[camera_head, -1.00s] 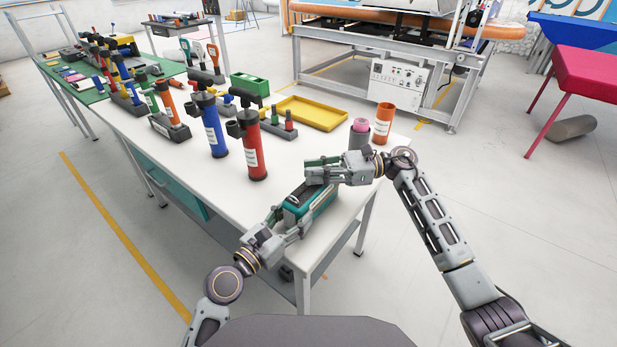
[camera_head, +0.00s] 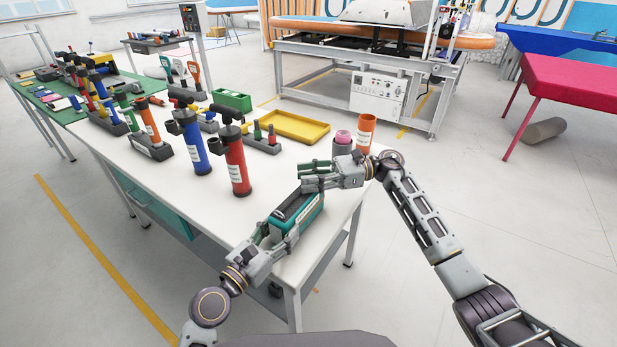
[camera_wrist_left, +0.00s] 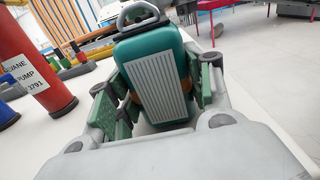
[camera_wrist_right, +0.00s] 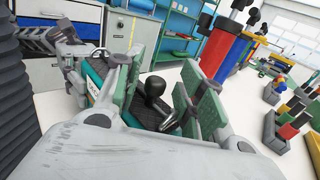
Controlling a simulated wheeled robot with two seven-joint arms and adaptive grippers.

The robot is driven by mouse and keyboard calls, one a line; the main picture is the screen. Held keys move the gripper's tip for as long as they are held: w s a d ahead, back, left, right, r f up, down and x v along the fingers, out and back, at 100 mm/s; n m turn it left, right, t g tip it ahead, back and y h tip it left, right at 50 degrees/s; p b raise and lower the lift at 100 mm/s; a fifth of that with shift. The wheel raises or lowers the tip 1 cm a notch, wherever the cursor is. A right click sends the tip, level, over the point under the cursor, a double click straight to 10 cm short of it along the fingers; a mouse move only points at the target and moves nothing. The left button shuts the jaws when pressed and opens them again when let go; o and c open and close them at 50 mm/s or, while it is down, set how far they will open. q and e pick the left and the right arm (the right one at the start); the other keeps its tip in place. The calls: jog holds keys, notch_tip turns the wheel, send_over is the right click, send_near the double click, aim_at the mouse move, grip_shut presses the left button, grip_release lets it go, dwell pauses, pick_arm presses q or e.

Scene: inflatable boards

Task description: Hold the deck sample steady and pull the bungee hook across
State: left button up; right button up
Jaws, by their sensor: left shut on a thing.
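The deck sample (camera_head: 300,208) is a teal block with a dark top, lying near the white table's front right edge. My left gripper (camera_head: 282,232) is shut on its near end; in the left wrist view its fingers flank the sample's grey ribbed face (camera_wrist_left: 156,88). A metal loop (camera_wrist_left: 138,14) shows at the sample's top end; I cannot tell if it is the bungee hook. My right gripper (camera_head: 314,174) is open over the far end. In the right wrist view a black knob (camera_wrist_right: 155,88) with a metal piece (camera_wrist_right: 172,119) sits between its parted fingers.
A pink-topped grey cylinder (camera_head: 343,138) and an orange cup (camera_head: 364,130) stand close behind my right gripper. Red (camera_head: 237,162) and blue (camera_head: 196,148) pumps stand left of the sample. A yellow tray (camera_head: 296,128) lies behind. The white table (camera_head: 215,215) is bare at front left.

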dwell(0.3)
jog(key=w+d, duration=0.1)
jog(key=d, duration=1.1)
jog(key=shift+w, duration=0.4)
jog(key=shift+a, duration=0.1)
pick_arm(q)
jog(key=o, duration=1.2)
jog(key=shift+s+a, duration=0.1)
jog(key=shift+s, duration=0.05)
jog(key=shift+v, duration=5.85)
pick_arm(e)
jog(key=shift+s, duration=0.1)
